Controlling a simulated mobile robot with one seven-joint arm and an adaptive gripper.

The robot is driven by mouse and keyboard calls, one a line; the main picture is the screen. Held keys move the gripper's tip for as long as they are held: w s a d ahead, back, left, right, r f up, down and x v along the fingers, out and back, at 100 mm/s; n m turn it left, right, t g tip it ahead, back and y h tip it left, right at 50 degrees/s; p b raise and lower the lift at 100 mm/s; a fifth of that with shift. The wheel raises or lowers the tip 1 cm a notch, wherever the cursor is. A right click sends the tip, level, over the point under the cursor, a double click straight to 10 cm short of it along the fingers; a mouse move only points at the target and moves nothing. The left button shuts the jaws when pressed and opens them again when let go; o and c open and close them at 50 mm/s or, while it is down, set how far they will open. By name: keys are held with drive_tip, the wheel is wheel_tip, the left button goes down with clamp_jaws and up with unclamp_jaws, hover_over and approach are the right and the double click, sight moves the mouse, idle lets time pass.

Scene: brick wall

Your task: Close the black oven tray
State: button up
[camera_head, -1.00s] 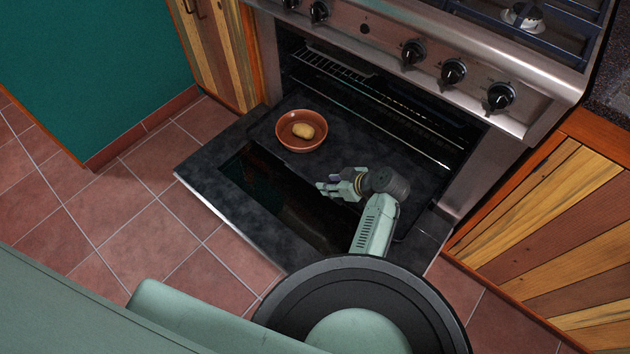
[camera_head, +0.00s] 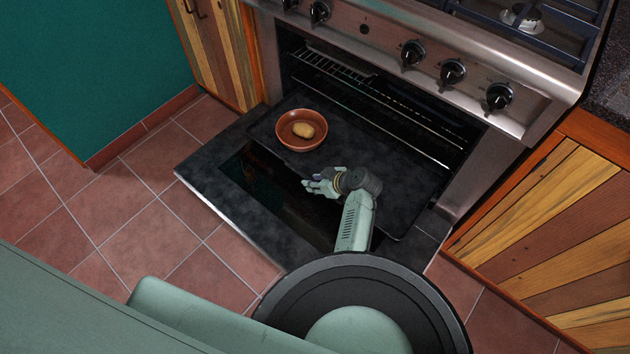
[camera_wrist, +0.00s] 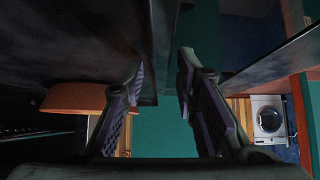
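The black oven tray (camera_head: 360,150) is a flat dark slab that sticks out of the oven above the lowered door. A brown-orange bowl (camera_head: 301,142) with a yellowish, potato-like item (camera_head: 302,129) stands on its far left part. My gripper (camera_head: 309,186) is at the tray's front edge, right of and nearer than the bowl, with its fingers pointing left. In the wrist view, the two fingers of my gripper (camera_wrist: 160,72) are spread apart with nothing between them. The bowl (camera_wrist: 75,97) shows beyond the left finger. I cannot tell whether the gripper touches the tray.
The oven door (camera_head: 225,205) lies open below the tray, its dark window under my gripper. Wire racks (camera_head: 375,95) show inside the oven. Wooden cabinets (camera_head: 545,240) flank it. Tiled floor (camera_head: 130,235) is clear at left. A washing machine (camera_wrist: 268,118) shows in the wrist view.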

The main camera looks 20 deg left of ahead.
clamp_jaws()
idle(0.6)
